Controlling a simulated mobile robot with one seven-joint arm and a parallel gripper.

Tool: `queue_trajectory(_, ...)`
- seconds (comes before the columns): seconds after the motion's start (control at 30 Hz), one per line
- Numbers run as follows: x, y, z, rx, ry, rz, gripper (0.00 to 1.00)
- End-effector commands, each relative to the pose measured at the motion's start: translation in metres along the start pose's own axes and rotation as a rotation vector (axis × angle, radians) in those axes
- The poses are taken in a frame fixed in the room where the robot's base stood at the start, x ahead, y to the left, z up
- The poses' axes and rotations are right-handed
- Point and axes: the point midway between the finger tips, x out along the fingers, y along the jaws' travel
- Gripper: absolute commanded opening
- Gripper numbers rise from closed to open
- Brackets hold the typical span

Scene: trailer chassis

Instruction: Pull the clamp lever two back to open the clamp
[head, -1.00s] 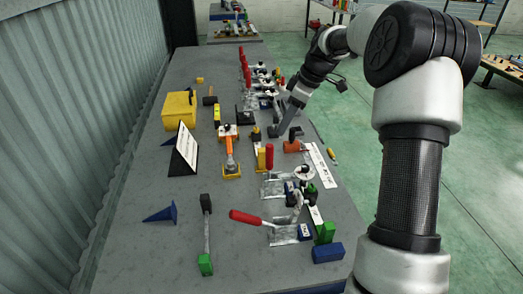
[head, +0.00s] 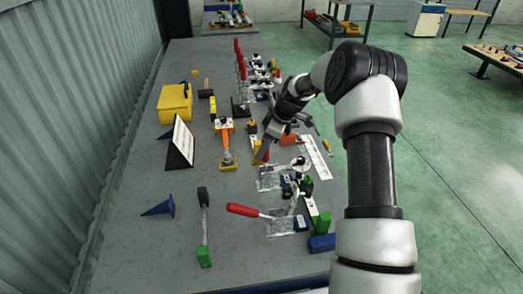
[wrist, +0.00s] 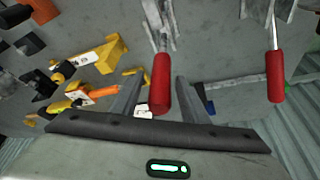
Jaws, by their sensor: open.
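In the head view my gripper (head: 264,148) partly hides the lever. A nearer clamp has its red lever (head: 243,210) lying low to the left; its handle also shows in the wrist view (wrist: 275,76). I cannot read which clamp is numbered two.
More clamps with upright red levers (head: 239,66) stand farther back. An orange-handled tool (head: 226,138) and a yellow block (head: 254,143) are close to the left. A hammer (head: 204,225), a sign (head: 181,145) and a yellow box (head: 174,103) lie farther left.

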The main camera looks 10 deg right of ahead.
Motion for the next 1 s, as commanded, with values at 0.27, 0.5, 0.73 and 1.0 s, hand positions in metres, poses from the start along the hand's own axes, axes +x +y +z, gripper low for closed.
queue_trajectory(0.27,0.019,0.0,0.0,0.0,0.001,0.0,0.41)
queue_trajectory(0.5,0.019,0.0,0.0,0.0,0.001,0.001,0.39)
queue_trajectory(0.73,0.019,0.0,0.0,0.0,0.001,0.001,0.01)
queue_trajectory(1.0,0.019,-0.001,-0.001,-0.003,-0.006,0.004,0.0)
